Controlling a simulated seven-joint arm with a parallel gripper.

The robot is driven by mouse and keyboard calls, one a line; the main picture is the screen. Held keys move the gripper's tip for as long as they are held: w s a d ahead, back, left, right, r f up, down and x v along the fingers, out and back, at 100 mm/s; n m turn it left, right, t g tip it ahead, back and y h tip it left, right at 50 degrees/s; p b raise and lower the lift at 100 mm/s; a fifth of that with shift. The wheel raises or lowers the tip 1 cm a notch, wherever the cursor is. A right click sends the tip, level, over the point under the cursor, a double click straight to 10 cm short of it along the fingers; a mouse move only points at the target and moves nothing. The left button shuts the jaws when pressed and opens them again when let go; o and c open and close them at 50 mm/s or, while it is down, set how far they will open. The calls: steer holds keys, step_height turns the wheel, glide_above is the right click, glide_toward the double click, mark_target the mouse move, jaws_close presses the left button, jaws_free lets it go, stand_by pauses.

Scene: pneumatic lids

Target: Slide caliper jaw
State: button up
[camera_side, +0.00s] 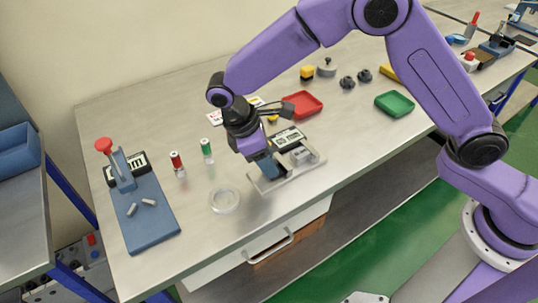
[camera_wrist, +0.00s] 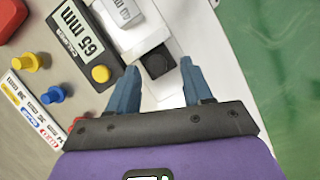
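My gripper (camera_wrist: 160,68) is open, with blue fingers spread apart. In the side view my gripper (camera_side: 266,172) is low over the left part of the fixture's light plate (camera_side: 292,178), beside the display (camera_side: 287,138). My gripper hides part of the fixture there.
A red tray (camera_side: 301,104) and green tray (camera_side: 394,104) lie behind and to the right. A clear round dish (camera_side: 225,199), red-capped vial (camera_side: 177,163), green-capped vial (camera_side: 206,150) and blue press stand (camera_side: 150,215) are to the left. The table's front edge is close.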

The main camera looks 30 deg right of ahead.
steer(key=shift+r, duration=0.1)
steer(key=v, duration=1.7)
steer(key=s+d+f+t+y, duration=0.1)
steer(key=s+d+f+y, duration=0.1)
steer(key=s+d, duration=1.1)
steer(key=s+d+f+m+y, duration=0.1)
steer(key=s+d+f, duration=0.3)
steer(key=s+d, duration=0.9)
steer(key=shift+s+d+t+y, duration=0.15)
steer(key=shift+d+t+y, duration=0.25)
steer(key=shift+d+y, duration=0.4)
